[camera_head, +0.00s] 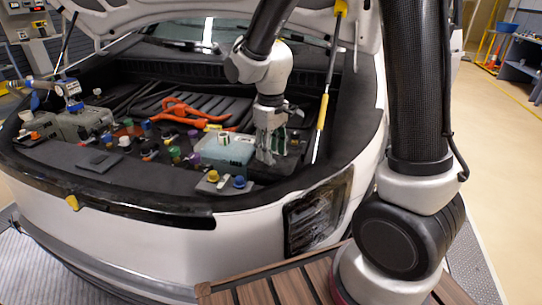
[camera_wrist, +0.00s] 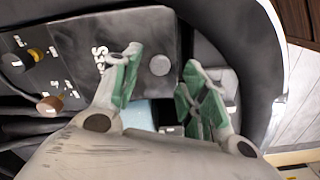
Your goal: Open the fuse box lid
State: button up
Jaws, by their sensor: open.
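My gripper (camera_head: 271,150) is open, fingers pointing down into the right side of the car's open engine bay. It is just right of a pale-blue box (camera_head: 228,148), which looks like the fuse box; whether they touch I cannot tell. In the wrist view the green-padded fingers (camera_wrist: 162,62) are spread with nothing held between them. A dark grey panel with white marks and a round disc (camera_wrist: 159,65) lies beyond the fingertips. A pale-blue surface (camera_wrist: 138,113) shows between the fingers, mostly hidden by my gripper. I cannot tell the lid's edge or whether it is raised.
Coloured caps (camera_head: 175,152) crowd the area left of the pale-blue box. Orange cables (camera_head: 188,112) lie behind it. A yellow-and-black hood strut (camera_head: 322,112) rises close to the right of my gripper. The raised hood (camera_head: 130,12) is overhead.

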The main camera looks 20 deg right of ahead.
jog(key=shift+f, duration=1.2)
jog(key=shift+c, duration=0.4)
grip_shut()
jog(key=shift+r, duration=0.2)
